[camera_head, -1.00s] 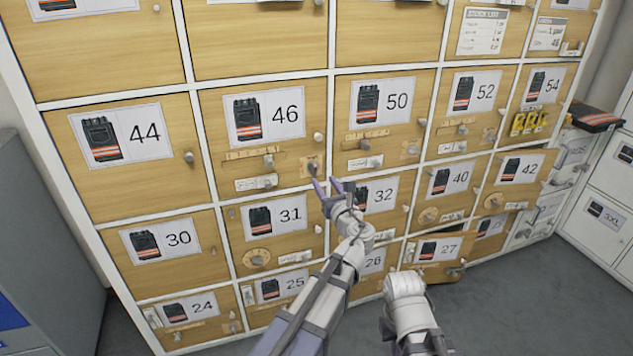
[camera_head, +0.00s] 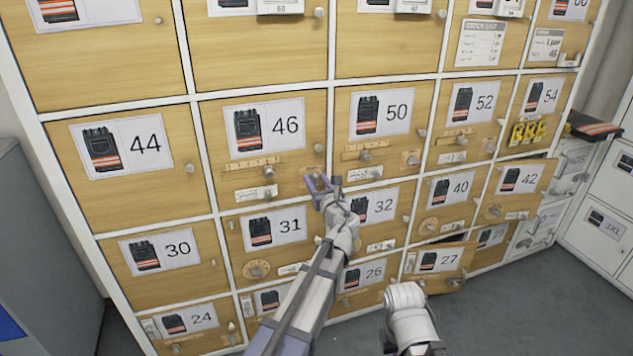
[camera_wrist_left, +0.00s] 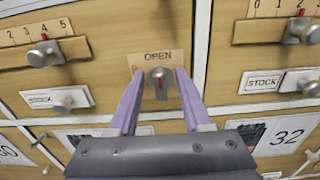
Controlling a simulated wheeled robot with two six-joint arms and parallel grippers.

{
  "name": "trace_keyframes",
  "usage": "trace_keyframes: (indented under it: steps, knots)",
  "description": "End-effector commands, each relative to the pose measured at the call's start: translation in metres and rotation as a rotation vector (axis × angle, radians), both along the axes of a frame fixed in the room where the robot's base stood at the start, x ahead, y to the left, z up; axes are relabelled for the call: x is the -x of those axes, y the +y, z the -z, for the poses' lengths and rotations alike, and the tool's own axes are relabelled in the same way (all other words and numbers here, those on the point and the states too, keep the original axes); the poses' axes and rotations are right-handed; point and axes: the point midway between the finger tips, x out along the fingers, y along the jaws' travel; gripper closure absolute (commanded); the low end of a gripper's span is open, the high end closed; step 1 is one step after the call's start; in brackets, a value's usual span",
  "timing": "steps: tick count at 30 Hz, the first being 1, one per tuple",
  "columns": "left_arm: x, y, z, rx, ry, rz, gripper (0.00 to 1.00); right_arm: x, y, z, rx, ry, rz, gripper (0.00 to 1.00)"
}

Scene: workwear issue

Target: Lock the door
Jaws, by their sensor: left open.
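The door marked 46 (camera_head: 262,150) is a closed wooden locker door in the white-framed cabinet. At its lower right is a small plate with a grey turn knob (camera_wrist_left: 159,77). The plate reads OPEN (camera_wrist_left: 158,57), and the knob has a red mark pointing roughly upright. My left gripper (camera_head: 323,184) is open at this knob. In the left wrist view its two purple fingers (camera_wrist_left: 158,92) stand either side of the knob, with a gap that looks small. The fingers partly hide the knob in the head view. Part of my right arm shows low in the head view, but no right gripper fingers show.
Door 46 also carries a slider (camera_head: 268,170) on a numbered strip and a small label with a knob (camera_head: 268,192). Door 27 (camera_head: 440,262) stands ajar.

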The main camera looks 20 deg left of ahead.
Motion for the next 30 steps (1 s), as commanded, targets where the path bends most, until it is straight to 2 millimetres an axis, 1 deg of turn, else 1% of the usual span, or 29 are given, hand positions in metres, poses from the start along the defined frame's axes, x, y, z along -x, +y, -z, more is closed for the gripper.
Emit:
trace_keyframes:
  steps: [3,16,30]
  knots:
    - [0.0006,-0.0002,0.0,0.0,0.0,0.0,0.51,0.0001,0.0,0.0,0.0,0.0,0.0,1.0]
    - [0.0007,-0.0004,0.0,0.0,0.0,0.0,1.0,0.0,0.0,0.0,0.0,0.0,0.0,1.0]
    - [0.001,-0.0002,0.0001,0.018,-0.012,0.0,1.0,0.0,0.0,0.0001,0.0,0.0,0.0,1.0]
